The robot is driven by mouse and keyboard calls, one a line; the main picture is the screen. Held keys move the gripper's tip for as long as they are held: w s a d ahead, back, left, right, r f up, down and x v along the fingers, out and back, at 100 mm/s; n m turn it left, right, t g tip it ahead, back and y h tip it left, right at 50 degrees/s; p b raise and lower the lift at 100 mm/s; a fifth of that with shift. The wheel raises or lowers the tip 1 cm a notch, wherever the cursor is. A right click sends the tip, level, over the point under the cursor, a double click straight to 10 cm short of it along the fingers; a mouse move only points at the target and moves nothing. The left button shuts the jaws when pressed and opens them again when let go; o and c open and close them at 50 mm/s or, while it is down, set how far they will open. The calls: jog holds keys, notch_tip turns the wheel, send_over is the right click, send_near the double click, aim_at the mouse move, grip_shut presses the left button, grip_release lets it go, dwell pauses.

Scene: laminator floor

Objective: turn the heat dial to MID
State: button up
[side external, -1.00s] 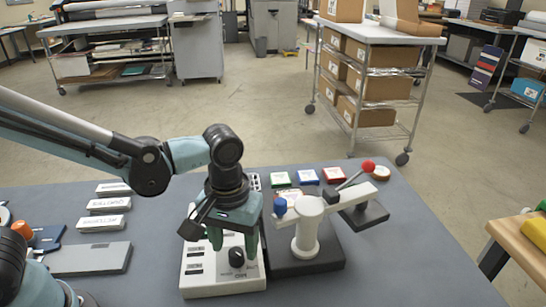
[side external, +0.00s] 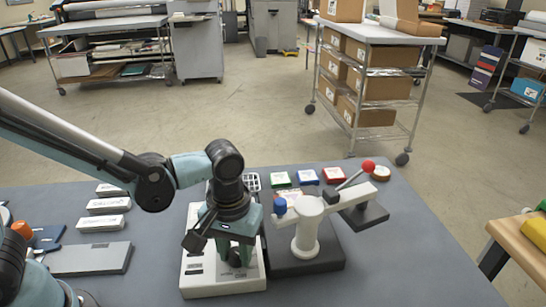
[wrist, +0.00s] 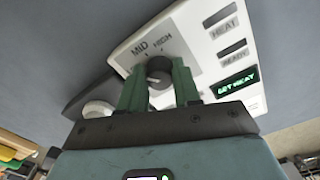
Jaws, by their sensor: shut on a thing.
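The heat dial (wrist: 159,72) is a small black knob on the light grey panel of a white control box (wrist: 196,22). In the wrist view, my gripper (wrist: 159,79) has one green finger on each side of the dial and is shut on it. The printed words MID and HIGH show beyond the dial; a further label is mostly hidden behind the left finger. I cannot tell which mark the dial points to. In the side view, my gripper (side external: 234,256) is low over the box (side external: 196,284), and the dial is hidden behind it.
A lit green display (wrist: 237,83) sits beside dark HEAT and READY windows. Right of the box stands a white press (side external: 306,228) with a red-knobbed lever (side external: 368,166). Stacked cards (side external: 105,206) lie left. The table's front right is clear.

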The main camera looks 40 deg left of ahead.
aim_at(235, 252)
jog(key=shift+m, duration=3)
jog(key=o, duration=1.1)
jog(key=shift+c, duration=0.2)
notch_tip(235, 252, up, 12)
